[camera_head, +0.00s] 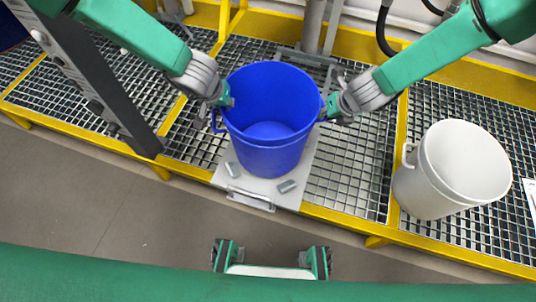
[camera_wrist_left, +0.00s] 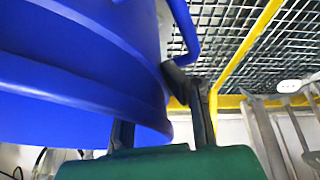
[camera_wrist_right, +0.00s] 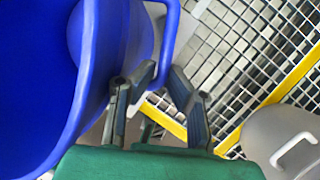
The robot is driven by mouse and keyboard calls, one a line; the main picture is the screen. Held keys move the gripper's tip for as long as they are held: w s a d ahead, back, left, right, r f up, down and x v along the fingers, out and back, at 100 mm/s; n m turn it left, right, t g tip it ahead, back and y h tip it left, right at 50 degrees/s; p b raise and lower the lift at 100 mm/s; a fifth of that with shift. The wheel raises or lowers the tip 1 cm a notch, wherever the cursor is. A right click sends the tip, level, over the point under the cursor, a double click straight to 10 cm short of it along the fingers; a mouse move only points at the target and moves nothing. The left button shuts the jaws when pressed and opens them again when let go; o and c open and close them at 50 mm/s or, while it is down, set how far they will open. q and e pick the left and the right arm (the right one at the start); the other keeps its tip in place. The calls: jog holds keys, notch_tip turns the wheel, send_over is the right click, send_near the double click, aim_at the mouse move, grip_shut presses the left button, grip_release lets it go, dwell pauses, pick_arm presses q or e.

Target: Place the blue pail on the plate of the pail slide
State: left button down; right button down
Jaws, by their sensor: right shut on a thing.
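The blue pail (camera_head: 268,152) is upright over the grey plate of the pail slide (camera_head: 230,172). I cannot tell whether its base touches the plate. My left gripper (camera_head: 226,97) is at the pail's left rim. In the left wrist view the pail (camera_wrist_left: 70,90) hides part of one finger, so its closure is unclear. My right gripper (camera_head: 331,106) is shut on the pail at its right side, by the handle. The right wrist view shows these fingers (camera_wrist_right: 158,88) close to the pail's handle (camera_wrist_right: 167,45).
A white pail (camera_head: 425,190) stands on the grating to the right. Yellow frame rails (camera_head: 345,217) edge the grating. A dark upright bar (camera_head: 100,85) stands at the left. Grey posts (camera_head: 313,25) rise behind the blue pail.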

aim_at(227, 115)
pick_arm(q)
jog(key=shift+f, duration=0.2)
pick_arm(e)
jog(key=shift+w+d+f, duration=0.1)
jog(key=shift+d, duration=0.05)
